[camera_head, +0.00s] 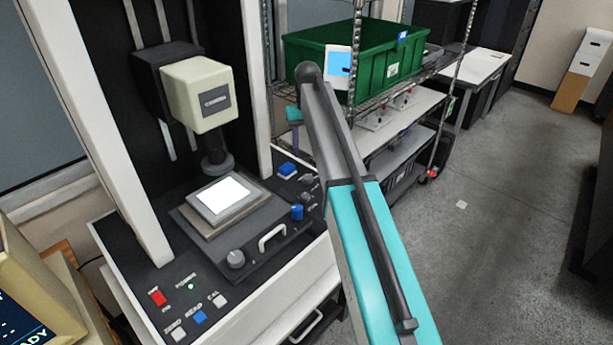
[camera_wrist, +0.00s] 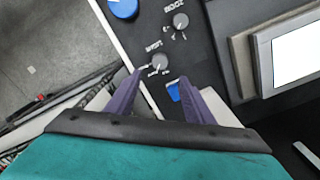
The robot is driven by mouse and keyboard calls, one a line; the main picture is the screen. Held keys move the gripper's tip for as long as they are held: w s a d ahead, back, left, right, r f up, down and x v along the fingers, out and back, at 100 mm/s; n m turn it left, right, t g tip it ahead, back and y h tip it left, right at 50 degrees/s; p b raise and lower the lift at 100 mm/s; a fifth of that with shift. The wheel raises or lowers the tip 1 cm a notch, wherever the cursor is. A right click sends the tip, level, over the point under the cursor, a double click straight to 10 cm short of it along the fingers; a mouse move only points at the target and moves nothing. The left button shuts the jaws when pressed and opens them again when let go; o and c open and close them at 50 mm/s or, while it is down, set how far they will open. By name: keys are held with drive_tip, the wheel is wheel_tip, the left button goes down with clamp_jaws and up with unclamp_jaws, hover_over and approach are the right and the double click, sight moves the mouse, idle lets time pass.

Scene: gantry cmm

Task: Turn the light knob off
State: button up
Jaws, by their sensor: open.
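In the wrist view, a small grey knob (camera_wrist: 159,63) with a pointer mark sits on the dark panel just beyond my fingertips. A blurred label beside it may read LIGHT; I cannot be sure. A second similar knob (camera_wrist: 180,22), with a label that looks like EDGE, is above and right of it. My gripper (camera_wrist: 163,79) has two purple fingers, apart and with nothing held. A blue button (camera_wrist: 173,92) shows between them. In the head view my gripper (camera_head: 296,139) is partly hidden behind my arm, above the panel's back right.
A large blue knob (camera_wrist: 123,8) is on the same panel. The lit white stage (camera_head: 222,198) stands left of the controls under the cream measuring head (camera_head: 200,95). A wire shelf with a green crate (camera_head: 375,65) stands behind my arm.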

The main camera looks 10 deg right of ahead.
sight(308, 176)
drive_tip(key=shift+f+b, duration=2.8)
drive_tip(key=shift+f, duration=2.7)
